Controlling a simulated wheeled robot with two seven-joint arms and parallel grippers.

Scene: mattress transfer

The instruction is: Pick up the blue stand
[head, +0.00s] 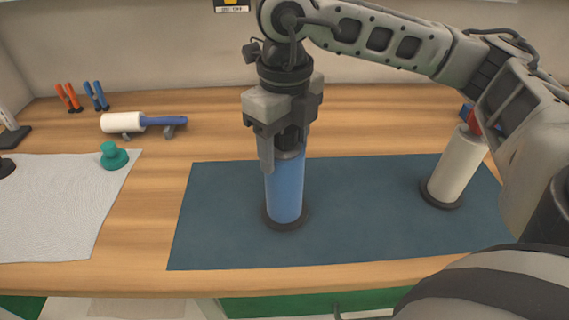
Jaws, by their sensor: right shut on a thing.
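The blue stand (285,188) is an upright blue cylinder with a dark round base, standing on the dark blue mat (360,215). My right gripper (284,150) comes down from above and is shut on the top of the blue stand. The fingers hide part of the stand's upper end. The base appears to rest on the mat; I see no clear gap under it. My left gripper is not in view.
A white cylinder (457,168) on a dark base stands at the mat's right, partly behind my right arm. A white cloth (50,200) with a teal knob-like object (113,156) lies left. A white roller with a blue handle (123,122) and orange (69,97) and blue tools (96,96) are behind.

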